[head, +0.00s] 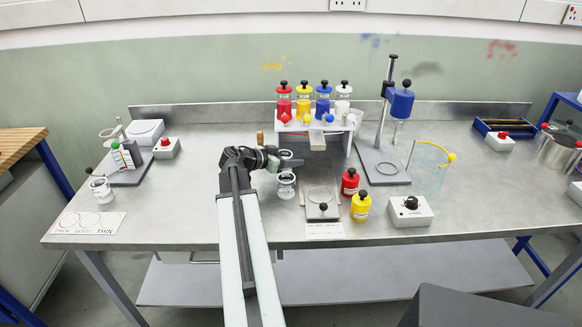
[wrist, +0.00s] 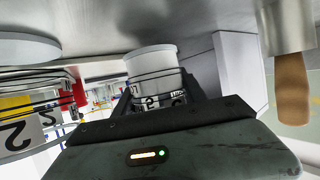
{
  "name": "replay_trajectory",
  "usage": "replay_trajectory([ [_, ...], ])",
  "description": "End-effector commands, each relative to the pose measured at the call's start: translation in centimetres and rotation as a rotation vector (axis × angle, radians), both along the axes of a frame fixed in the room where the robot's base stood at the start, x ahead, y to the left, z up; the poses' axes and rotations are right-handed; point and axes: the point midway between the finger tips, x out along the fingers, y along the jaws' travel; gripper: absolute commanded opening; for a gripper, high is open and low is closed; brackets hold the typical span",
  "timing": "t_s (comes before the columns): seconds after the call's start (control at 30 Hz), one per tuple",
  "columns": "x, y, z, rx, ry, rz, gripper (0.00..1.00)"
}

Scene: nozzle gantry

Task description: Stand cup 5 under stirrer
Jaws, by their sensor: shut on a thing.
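My gripper (head: 289,166) is shut on a small cup (head: 286,188) with a clear body and a white band, left of the centre of the bench. In the wrist view the cup (wrist: 153,66) sits between the two dark fingers; its number is not readable. In the head view I cannot tell whether it touches the bench. The stirrer (head: 402,102) is a blue motor head on an upright post, with a shaft hanging down. Its grey base (head: 395,178) carries a ring mark and has no cup on it. It stands to the right of my gripper.
A nozzle rack with red, yellow, blue and white bottles (head: 322,108) stands behind a plate (head: 320,211). Another cup (head: 102,190) stands far left.

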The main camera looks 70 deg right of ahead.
Motion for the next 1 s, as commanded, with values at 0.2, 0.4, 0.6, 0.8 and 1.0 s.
replay_trajectory([
  [0.2,0.0,0.0,-1.3,0.000,0.000,0.000,0.00],
  [0.4,0.0,0.0,-1.7,0.000,0.000,-0.001,0.00],
  [0.6,0.0,0.0,-1.6,0.000,0.000,-0.001,0.70],
  [0.8,0.0,0.0,-1.5,0.000,0.000,-0.001,0.70],
  [1.0,0.9,1.7,-0.1,0.000,0.001,0.000,0.70],
])
